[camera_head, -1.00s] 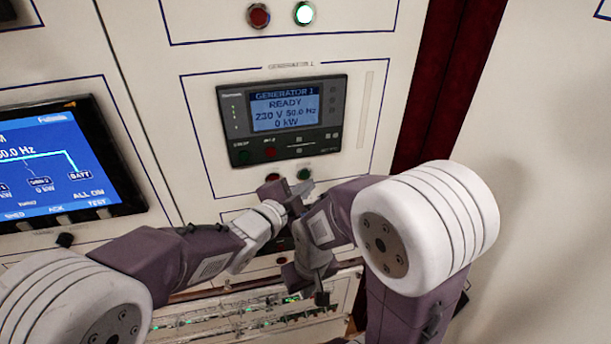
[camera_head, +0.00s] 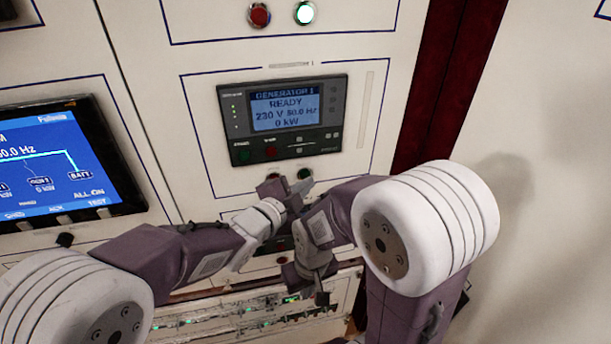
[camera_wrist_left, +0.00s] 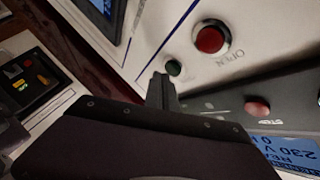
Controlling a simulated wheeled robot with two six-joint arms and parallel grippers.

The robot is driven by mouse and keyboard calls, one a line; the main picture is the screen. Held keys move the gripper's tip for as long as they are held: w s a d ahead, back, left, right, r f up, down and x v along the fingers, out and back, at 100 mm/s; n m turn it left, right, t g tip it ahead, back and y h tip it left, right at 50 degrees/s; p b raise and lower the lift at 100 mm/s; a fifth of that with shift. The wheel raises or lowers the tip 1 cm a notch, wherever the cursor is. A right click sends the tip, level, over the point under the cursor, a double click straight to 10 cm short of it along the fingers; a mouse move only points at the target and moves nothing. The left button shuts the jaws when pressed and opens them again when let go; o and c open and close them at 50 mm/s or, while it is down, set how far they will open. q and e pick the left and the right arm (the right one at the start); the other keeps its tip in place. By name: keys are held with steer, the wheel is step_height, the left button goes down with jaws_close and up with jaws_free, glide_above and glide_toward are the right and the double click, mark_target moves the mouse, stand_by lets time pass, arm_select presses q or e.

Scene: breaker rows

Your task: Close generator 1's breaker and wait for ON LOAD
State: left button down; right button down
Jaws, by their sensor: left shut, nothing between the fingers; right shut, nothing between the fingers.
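The generator 1 controller (camera_head: 285,118) reads READY, 230 V, 50.0 Hz, 0 kW. Below it are a red button (camera_head: 272,177) and a green button (camera_head: 304,174). In the left wrist view the red button (camera_wrist_left: 210,38) is labelled OPEN, and the green button (camera_wrist_left: 173,68) is beside it. My left gripper (camera_head: 290,190) is shut and empty, just below these buttons. In the wrist view its tip (camera_wrist_left: 161,84) is close to the green button, partly covering its edge; contact cannot be told. My right gripper (camera_head: 321,292) is shut and empty, lower down.
A blue-screen display (camera_head: 60,165) is on the left of the panel. A red lamp (camera_head: 259,15) and a lit white lamp (camera_head: 304,13) are above the controller. A row of small green lights (camera_head: 250,312) lies below.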

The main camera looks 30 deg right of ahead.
arm_select(q)
steer(key=shift+w+d, duration=0.1)
steer(key=shift+w, duration=0.5)
stand_by(0.7)
steer(key=shift+s, duration=0.1)
steer(key=shift+s+a+b, duration=0.2)
steer(key=shift+s+b, duration=0.45)
steer(key=shift+s, duration=0.1)
